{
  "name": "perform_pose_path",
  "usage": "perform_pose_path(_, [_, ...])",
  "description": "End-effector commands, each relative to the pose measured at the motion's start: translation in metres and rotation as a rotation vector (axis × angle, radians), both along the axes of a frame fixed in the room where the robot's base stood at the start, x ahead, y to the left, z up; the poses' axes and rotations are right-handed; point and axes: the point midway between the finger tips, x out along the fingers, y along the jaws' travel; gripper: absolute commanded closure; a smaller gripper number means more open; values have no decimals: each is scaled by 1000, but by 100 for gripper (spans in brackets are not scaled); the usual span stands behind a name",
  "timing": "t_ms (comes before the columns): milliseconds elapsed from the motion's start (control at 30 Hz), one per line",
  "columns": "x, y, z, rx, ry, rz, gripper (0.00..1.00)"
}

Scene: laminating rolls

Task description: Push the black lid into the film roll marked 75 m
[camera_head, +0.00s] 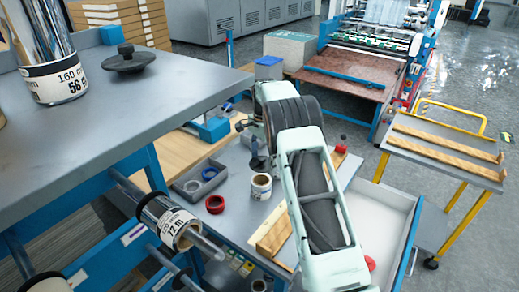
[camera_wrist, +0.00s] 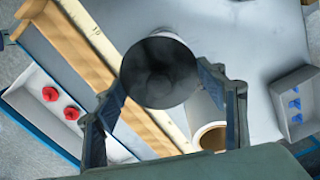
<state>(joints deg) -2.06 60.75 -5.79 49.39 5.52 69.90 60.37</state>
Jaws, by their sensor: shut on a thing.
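A round black lid (camera_wrist: 158,72) is held between the two fingers of my gripper (camera_wrist: 161,82) in the wrist view. In the head view a white roll (camera_head: 261,187) stands upright on the workbench, just below the end of my arm. Its mark is too small to read. My arm hides most of the gripper there. No mark reading 75 m is legible.
On the near shelf stand a roll marked 56 (camera_head: 56,82) and another black lid (camera_head: 128,60) with a knob. A roll marked 72 m (camera_head: 172,223) hangs on a rod.

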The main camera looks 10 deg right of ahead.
Motion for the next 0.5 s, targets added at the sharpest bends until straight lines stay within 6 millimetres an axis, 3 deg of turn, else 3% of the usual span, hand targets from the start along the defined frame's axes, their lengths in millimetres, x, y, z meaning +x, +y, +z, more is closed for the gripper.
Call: perform_pose_path(500, [0,0,-8,0,0,2,59])
